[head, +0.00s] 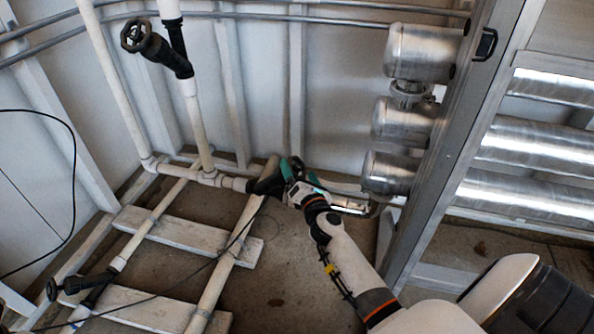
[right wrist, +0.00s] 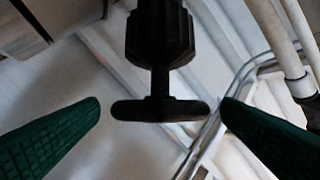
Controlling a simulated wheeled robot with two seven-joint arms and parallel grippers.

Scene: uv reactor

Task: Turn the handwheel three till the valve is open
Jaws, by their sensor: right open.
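A black valve (head: 267,185) sits on a white pipe near the middle of the head view, mostly behind my right gripper (head: 297,172). In the right wrist view its dark handwheel (right wrist: 160,111) is seen edge-on, below the black valve body (right wrist: 160,38). My right gripper, with green ridged fingers, is open. One finger is on each side of the handwheel, with a gap at the left; the right tip is very close to the rim, and I cannot tell if it touches. No number shows on the wheel. My left gripper is out of view.
Other black handwheels are at the upper left (head: 135,35) and lower left (head: 52,290). White pipes lie on wooden boards (head: 190,236). Shiny metal cylinders (head: 402,122) and a grey frame post (head: 450,140) stand right of the gripper. A thin black cable crosses the left.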

